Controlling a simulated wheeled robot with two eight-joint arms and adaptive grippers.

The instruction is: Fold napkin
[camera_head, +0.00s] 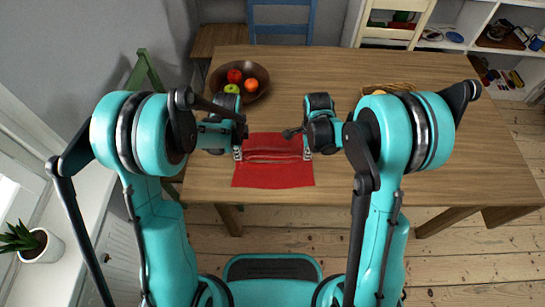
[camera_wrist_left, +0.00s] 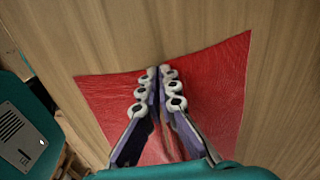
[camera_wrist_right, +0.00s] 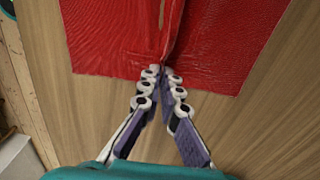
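The red napkin (camera_head: 273,174) lies on the wooden table near its front edge. A raised ridge runs across it from left to right, between my two grippers. My left gripper (camera_head: 238,154) is at the napkin's left side, pointing down, its fingers nearly together on the cloth; it also shows in the left wrist view (camera_wrist_left: 161,74). My right gripper (camera_head: 307,154) is at the right side, its fingertips closed around the end of the ridge; it also shows in the right wrist view (camera_wrist_right: 161,74). The fingers hide the pinched cloth.
A brown bowl (camera_head: 255,93) with several fruits stands behind my left gripper. A wicker basket (camera_head: 388,88) stands at the back, partly hidden by my right arm. The table (camera_head: 455,150) is clear on the right. A blue chair (camera_head: 281,28) stands behind the table.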

